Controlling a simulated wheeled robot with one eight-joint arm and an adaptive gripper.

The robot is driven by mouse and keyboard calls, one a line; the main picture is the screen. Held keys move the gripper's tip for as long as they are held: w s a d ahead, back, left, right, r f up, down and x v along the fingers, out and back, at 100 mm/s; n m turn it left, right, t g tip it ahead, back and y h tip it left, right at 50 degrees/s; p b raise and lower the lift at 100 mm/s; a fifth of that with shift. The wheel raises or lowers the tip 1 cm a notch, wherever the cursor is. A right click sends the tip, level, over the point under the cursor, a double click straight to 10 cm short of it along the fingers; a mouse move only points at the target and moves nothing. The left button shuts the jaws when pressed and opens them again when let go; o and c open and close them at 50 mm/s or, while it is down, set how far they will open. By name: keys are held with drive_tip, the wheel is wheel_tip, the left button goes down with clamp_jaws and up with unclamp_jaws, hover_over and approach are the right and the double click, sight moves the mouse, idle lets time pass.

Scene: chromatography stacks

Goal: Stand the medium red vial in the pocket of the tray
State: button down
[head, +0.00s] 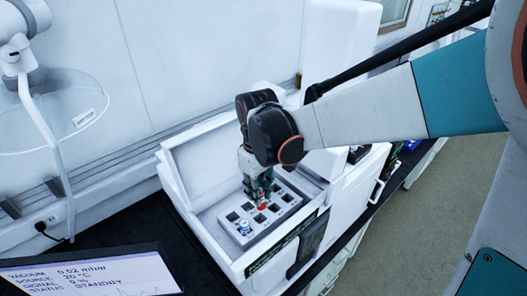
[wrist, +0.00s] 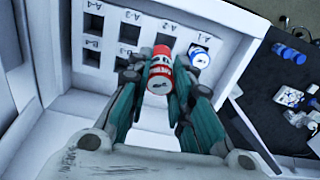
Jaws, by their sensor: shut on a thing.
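The red vial (wrist: 160,75), with a red cap and a pale band on its side, is between the two fingers of my gripper (wrist: 159,84), which is shut on it. In the head view my gripper (head: 257,190) points down over the tray (head: 285,195), with the vial's red part (head: 263,206) at its tip. The tray has square dark pockets with labels such as A-2, A-3 and B-4. The vial and fingers hide some pockets in the wrist view. I cannot tell whether the vial's lower end is inside a pocket.
A blue-and-white vial (wrist: 199,56) stands in the pocket by label A-1; it also shows in the head view (head: 243,227). White walls of the open machine (head: 205,165) surround the tray. Blue-capped items (wrist: 288,96) lie on the dark surface outside. A screen (head: 95,275) stands front left.

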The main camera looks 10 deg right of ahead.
sight(260, 209)
drive_tip(key=shift+s+f, duration=0.15)
drive_tip(key=shift+s, duration=0.5)
drive_tip(key=shift+f+b, duration=0.3)
drive_tip(key=shift+b, duration=0.1)
drive_tip(key=shift+w+f+b, duration=0.3)
drive_tip(key=shift+f+b, duration=0.05)
drive_tip(key=shift+f, duration=0.4)
drive_tip(key=shift+s+f+b, duration=0.15)
drive_tip(key=shift+f+b, duration=0.3)
drive_tip(key=shift+f, duration=0.35)
drive_tip(key=shift+w+a, duration=0.2)
drive_tip(key=shift+w, duration=0.2)
drive_tip(key=shift+b, duration=0.4)
